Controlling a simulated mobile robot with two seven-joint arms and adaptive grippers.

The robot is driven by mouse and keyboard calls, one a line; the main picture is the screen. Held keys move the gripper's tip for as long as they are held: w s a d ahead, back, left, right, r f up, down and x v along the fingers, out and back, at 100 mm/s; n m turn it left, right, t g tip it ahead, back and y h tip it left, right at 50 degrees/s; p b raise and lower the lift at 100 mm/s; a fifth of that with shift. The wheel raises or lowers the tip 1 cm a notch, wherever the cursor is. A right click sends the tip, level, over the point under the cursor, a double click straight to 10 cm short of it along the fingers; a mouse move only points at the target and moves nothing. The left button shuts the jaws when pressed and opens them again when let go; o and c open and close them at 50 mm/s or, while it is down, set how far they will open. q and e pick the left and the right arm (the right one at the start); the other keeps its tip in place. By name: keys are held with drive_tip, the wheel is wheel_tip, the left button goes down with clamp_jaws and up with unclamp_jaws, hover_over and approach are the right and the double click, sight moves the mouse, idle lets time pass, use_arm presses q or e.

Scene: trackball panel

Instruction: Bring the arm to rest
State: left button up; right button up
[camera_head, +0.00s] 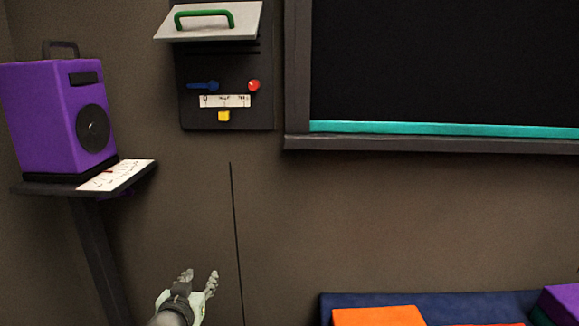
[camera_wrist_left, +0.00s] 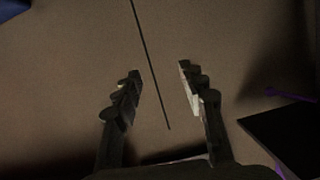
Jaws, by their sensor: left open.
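My left gripper (camera_head: 199,280) is at the bottom of the head view, below the wall panel and in front of the brown wall. Its fingers are apart with nothing between them. In the left wrist view the two open fingers (camera_wrist_left: 162,88) face the bare wall, with a thin dark line on the wall behind them. The dark wall panel (camera_head: 188,110) carries a raised light lid with a green handle (camera_head: 204,13), a blue slider (camera_head: 203,86), a red knob (camera_head: 254,85), a white scale strip and a yellow button (camera_head: 223,116). My right gripper is not in view.
A purple speaker (camera_head: 50,120) stands on a dark shelf (camera_head: 143,174) at the left. A dark framed board (camera_head: 440,60) hangs at the upper right. Orange (camera_head: 378,316) and purple (camera_head: 562,303) blocks lie on a blue surface (camera_head: 450,306) at the lower right. The wall between is clear.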

use_arm(q)
drive_tip(key=s+a+f+g, duration=0.3)
drive_tip(key=s+f+g, duration=0.4)
drive_tip(key=s+f, duration=1.25)
drive_tip(key=s+a+f+g, duration=0.1)
drive_tip(key=s+f+g, duration=0.1)
drive_tip(key=s+f, duration=0.3)
drive_tip(key=s+a+f+m+g, duration=0.1)
drive_tip(key=s+f, duration=0.4)
drive_tip(key=s, duration=0.5)
drive_tip(key=shift+s+g+y, duration=0.15)
drive_tip(key=shift+g+y, duration=0.15)
drive_tip(key=shift+g, duration=0.5)
